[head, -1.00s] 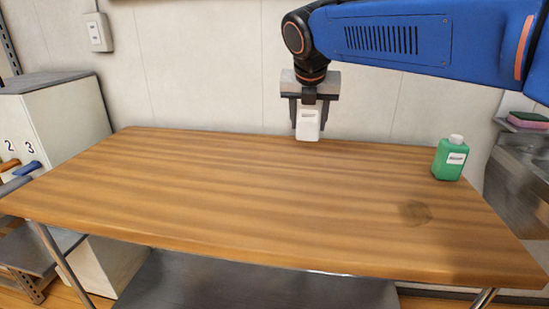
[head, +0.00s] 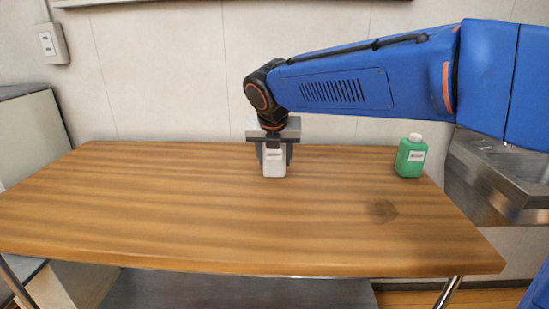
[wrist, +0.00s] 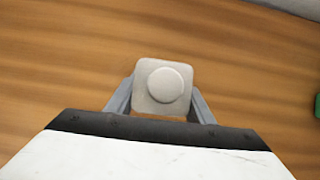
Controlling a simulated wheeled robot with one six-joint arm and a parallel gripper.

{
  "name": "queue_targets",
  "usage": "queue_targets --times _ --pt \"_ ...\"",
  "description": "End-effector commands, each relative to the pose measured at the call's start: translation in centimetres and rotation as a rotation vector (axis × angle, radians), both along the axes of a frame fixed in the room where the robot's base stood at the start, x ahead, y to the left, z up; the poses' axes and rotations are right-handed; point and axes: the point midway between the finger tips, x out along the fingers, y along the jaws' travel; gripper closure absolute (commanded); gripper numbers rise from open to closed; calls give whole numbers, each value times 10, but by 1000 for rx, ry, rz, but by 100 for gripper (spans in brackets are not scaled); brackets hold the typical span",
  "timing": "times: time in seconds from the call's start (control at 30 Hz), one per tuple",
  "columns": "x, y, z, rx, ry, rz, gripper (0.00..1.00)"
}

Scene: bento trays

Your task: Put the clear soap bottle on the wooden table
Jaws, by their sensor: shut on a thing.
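A small whitish bottle (head: 274,165), the clear soap bottle as far as I can tell, is upright between the fingers of my gripper (head: 274,157). My gripper is shut on it from above. The wrist view shows its round pale cap and square shoulders (wrist: 163,86) between the two grey fingers (wrist: 160,105). The bottle is over the back middle of the wooden table (head: 200,220). Its base looks at or very near the tabletop; I cannot tell whether it touches.
A green bottle (head: 411,158) with a white cap stands at the table's back right. A metal sink (head: 495,175) is beyond the right edge, and a pale cabinet (head: 30,140) is at the left.

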Motion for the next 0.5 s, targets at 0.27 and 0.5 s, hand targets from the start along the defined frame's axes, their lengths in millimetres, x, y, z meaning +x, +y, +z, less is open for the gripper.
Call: queue_targets --times 0.27,0.5 --pt "0 0 -2 0 0 0 33" --pt "0 0 -2 0 0 0 33"
